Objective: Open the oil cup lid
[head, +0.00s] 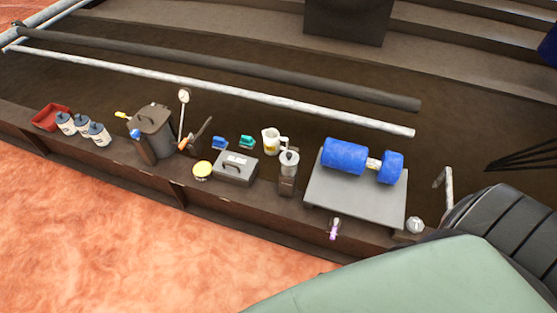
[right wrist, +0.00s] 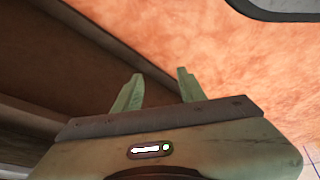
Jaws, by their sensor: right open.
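A small silvery cup with a domed top (head: 289,162) stands upright on a brown block on the bench in the head view. It looks like the oil cup, but it is too small to be sure, and I cannot tell its lid from its body clearly. My right gripper (right wrist: 158,88) shows in the right wrist view, with two green fingers apart and nothing between them. The cup does not show in that view. No gripper shows in the head view, and my left gripper is in neither view.
A blue cylindrical machine (head: 345,157) sits on a grey plate (head: 352,205) right of the cup. A grey box with a handle (head: 235,170), a white jug (head: 271,141) and a dark bin (head: 153,125) stand to its left. Pale pipes (head: 230,92) run behind. Orange floor (head: 100,230) lies in front.

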